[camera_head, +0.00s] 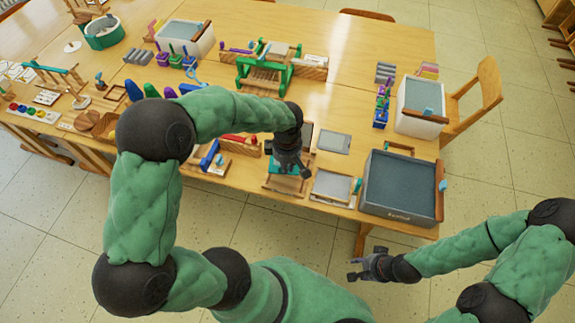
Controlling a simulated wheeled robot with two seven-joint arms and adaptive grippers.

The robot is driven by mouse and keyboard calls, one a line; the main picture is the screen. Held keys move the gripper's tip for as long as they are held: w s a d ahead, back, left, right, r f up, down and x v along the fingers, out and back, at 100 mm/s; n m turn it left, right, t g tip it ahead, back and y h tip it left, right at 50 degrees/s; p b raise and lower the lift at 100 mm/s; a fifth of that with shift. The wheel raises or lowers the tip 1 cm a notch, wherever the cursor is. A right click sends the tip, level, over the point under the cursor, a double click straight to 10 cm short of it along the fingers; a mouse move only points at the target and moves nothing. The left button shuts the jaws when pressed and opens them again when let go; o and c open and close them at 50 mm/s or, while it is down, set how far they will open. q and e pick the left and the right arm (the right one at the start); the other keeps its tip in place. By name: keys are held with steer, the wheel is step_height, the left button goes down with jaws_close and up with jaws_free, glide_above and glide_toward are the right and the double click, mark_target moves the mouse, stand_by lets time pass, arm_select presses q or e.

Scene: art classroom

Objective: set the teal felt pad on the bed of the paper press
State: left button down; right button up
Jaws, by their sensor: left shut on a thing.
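My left gripper (298,173) points down near the front edge of the table and is shut on the teal felt pad (277,167). The arm and fingers hide part of the pad. The pad is over a small wooden stand (286,184); I cannot tell whether they touch. A green-framed press with a slatted wooden bed (262,76) stands further back on the table; it looks like the paper press, but I cannot be sure. My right gripper (354,269) is open and empty, off the table above the floor.
A deep grey vat (399,212) stands right of my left gripper, with a framed screen (331,186) between. A grey sheet (334,141) lies behind. A white tub (421,104) stands at the right edge. The table's (365,45) back right is clear.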

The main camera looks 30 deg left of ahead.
mark_target(291, 174)
arm_select(q)
steer(key=shift+f+b, duration=1.55)
steer(key=shift+f, duration=0.85)
steer(key=shift+r, duration=0.2)
steer(key=shift+w+d+f, duration=0.1)
steer(key=shift+w+d, duration=0.15)
steer(key=shift+d, duration=0.35)
steer(key=shift+m, duration=1.2)
steer(key=shift+s+a+f, duration=0.1)
steer(key=shift+s+a, duration=0.2)
steer(key=shift+a, duration=0.2)
steer(key=shift+f+b, duration=1.65)
steer(key=shift+b, duration=0.15)
stand_by(1.3)
